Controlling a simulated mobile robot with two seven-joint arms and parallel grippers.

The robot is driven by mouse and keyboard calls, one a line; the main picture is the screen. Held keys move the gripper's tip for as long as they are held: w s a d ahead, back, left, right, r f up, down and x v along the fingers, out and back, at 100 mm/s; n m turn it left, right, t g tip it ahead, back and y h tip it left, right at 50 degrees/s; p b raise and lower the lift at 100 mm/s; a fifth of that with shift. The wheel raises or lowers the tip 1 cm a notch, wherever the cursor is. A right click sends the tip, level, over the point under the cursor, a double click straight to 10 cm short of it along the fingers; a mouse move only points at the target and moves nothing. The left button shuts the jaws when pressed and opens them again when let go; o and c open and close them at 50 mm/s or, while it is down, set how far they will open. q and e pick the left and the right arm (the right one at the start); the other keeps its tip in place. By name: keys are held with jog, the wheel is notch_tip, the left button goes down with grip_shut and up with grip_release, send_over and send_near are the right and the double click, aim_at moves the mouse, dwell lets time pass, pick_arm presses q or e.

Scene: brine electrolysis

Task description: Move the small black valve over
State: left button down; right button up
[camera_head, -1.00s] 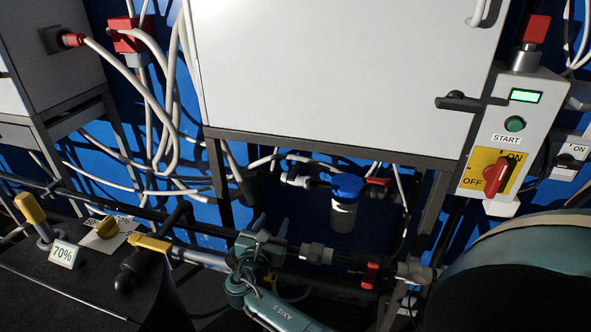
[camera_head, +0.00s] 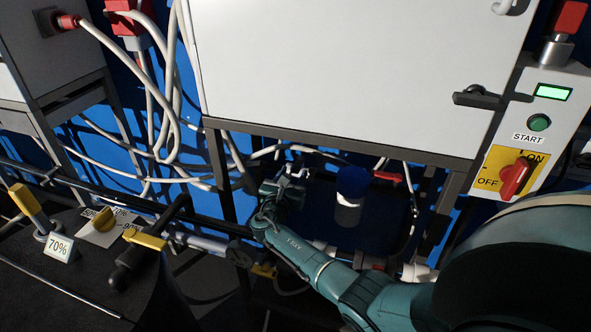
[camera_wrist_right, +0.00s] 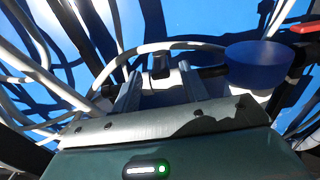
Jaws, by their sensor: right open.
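A small black valve (camera_wrist_right: 160,63) shows in the right wrist view, upright in the gap between my fingertips, in front of a pale pipe. My right gripper (camera_wrist_right: 158,84) is open, with one finger on each side of the valve; I cannot tell whether either touches it. In the head view, my right gripper (camera_head: 286,187) is under the white cabinet at a pale fitting (camera_head: 299,174), left of the blue-capped filter. The valve itself is hard to make out there. My left gripper is out of view.
The blue-capped filter (camera_head: 350,190) stands close to the right of my gripper; its blue cap (camera_wrist_right: 258,62) also shows in the right wrist view. The white cabinet (camera_head: 350,70) hangs above. Pale hoses (camera_head: 165,90) and a dark frame leg (camera_head: 220,175) are at the left.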

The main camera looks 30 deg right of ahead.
aim_at(294, 172)
jog(key=shift+x, duration=1.55)
jog(key=shift+c, duration=0.2)
grip_shut()
